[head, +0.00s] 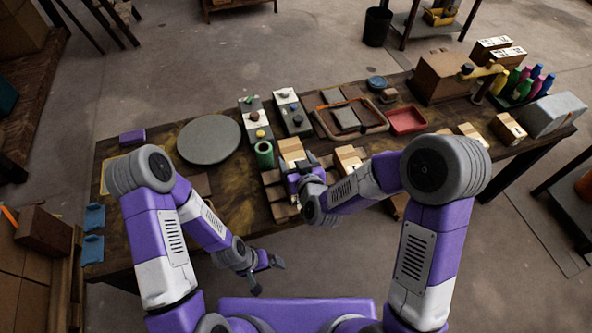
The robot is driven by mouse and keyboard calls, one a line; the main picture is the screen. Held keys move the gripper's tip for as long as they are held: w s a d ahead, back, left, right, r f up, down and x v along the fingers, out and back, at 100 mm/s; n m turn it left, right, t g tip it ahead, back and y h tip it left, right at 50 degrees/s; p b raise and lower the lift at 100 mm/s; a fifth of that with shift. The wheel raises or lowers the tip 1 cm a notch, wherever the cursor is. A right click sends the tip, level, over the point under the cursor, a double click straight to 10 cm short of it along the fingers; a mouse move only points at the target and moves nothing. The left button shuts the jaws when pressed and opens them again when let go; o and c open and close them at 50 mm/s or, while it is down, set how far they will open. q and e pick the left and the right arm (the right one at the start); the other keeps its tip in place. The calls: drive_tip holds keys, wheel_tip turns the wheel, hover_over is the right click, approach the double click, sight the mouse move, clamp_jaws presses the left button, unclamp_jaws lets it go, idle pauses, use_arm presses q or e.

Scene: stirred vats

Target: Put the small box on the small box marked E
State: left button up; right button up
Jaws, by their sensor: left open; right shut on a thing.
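My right gripper (303,172) is over the middle of the workbench, shut on a small cardboard box (291,150). The wrist hides part of the box, and I cannot tell whether it touches what lies below. Another small cardboard box (349,157) is just to the right, partly behind my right arm. More small boxes stand at the right, one near the front edge (508,129) and one beside it (473,133). I cannot read a letter E on any of them. My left gripper (267,275) is open and empty, in front of the bench's near edge.
The dark workbench (240,205) holds a round grey disc (209,139), a green cylinder (264,154), a brown tray (374,116), a red tray (406,121) and a large carton (440,78). Colored bottles (533,84) stand at the right. Bare wood shows at the front left.

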drive_tip(key=shift+w+f+b, duration=0.15)
drive_tip(key=shift+f+b, duration=0.3)
drive_tip(key=shift+f, duration=1.75)
drive_tip(key=o, duration=1.4)
drive_tip(key=shift+f, duration=0.15)
drive_tip(key=shift+o, duration=0.2)
